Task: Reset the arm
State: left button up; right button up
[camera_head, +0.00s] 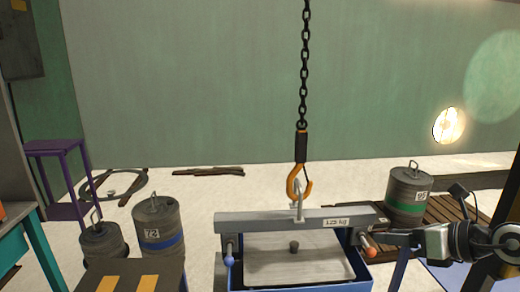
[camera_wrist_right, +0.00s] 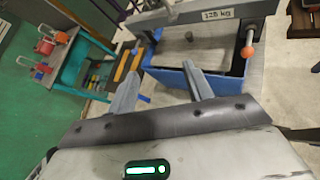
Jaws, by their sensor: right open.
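A handle with a blue ball end (camera_head: 229,260) hangs at the beam's left end. My left gripper is out of view.
A black chain (camera_head: 305,60) with an orange hook (camera_head: 299,184) holds the beam by its middle eye. A blue box (camera_wrist_right: 172,82) stands below the beam. Weights marked 72 (camera_head: 160,222) and 95 (camera_head: 408,195) stand left and right. A teal bench (camera_wrist_right: 75,62) shows in the wrist view.

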jog(key=s+a+r+m+t+y, duration=0.1)
jog(key=a+r+m+t+y, duration=0.25)
jog(key=a+m, duration=0.35)
jog(key=s+d+f+m+h, duration=0.2)
jog(key=s+f+m+h, duration=0.4)
jog(key=m, duration=0.7)
jog(key=s+d+f+m+h, duration=0.35)
jog(key=f+m+h, duration=0.4)
jog(key=m, duration=0.55)
jog(key=s+a+f+m+g+y, duration=0.1)
jog(key=s+a+f+m+g, duration=0.3)
jog(key=s, duration=0.5)
jog(key=s+a+f+m+g+y, duration=0.1)
jog(key=s+a+f+g, duration=0.2)
jog(key=s+f+g, duration=0.45)
pick_arm(q)
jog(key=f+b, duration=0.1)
jog(key=b, duration=0.3)
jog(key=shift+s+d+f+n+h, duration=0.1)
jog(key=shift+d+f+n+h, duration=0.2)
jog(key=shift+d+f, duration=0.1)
pick_arm(e)
jog(key=w+a+f+t+y, duration=0.3)
jog(key=w+a+f+t, duration=0.2)
jog(key=t, duration=0.3)
jog(key=shift+w+a+f+t+y, duration=0.25)
jog(key=shift+a+f+t+y, duration=0.05)
jog(key=shift+a+f+t, duration=0.15)
